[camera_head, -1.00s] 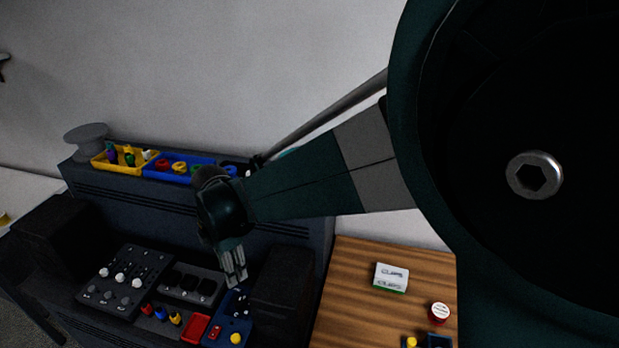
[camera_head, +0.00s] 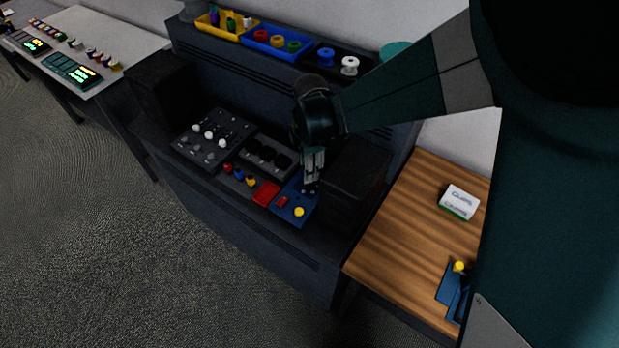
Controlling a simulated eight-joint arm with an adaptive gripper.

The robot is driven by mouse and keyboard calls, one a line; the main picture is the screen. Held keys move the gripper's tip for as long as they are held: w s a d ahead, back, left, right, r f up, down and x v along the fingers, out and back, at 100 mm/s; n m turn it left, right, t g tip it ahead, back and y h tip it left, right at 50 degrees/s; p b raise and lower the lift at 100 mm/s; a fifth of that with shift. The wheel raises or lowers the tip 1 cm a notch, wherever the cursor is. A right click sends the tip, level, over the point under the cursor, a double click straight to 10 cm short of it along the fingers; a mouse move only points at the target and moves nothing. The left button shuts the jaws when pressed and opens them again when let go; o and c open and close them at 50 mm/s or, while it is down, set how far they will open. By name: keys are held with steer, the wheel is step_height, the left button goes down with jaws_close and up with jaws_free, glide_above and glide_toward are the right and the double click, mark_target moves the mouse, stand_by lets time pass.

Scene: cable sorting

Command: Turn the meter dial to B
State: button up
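A blue panel or device (camera_head: 287,215) lies on the dark console, with a yellow knob (camera_head: 299,211) and a small red part (camera_head: 281,201) on it. I cannot tell which part is the meter dial, and no letter B is readable. My gripper (camera_head: 311,188) points down over the far end of this blue device. The fingertips look close to its surface, but I cannot tell whether they touch. The gripper hides part of the device's far end.
A black block (camera_head: 352,185) stands close to the gripper's right. To the left are a red tray (camera_head: 265,193), a dark panel with white knobs (camera_head: 213,140) and black switches. Yellow (camera_head: 222,25) and blue (camera_head: 270,43) bins sit on the shelf behind. A wooden table (camera_head: 400,245) is at right.

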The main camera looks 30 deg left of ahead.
steer(key=shift+w+a+f, duration=0.1)
steer(key=shift+f, duration=3.6)
steer(key=c, duration=0.9)
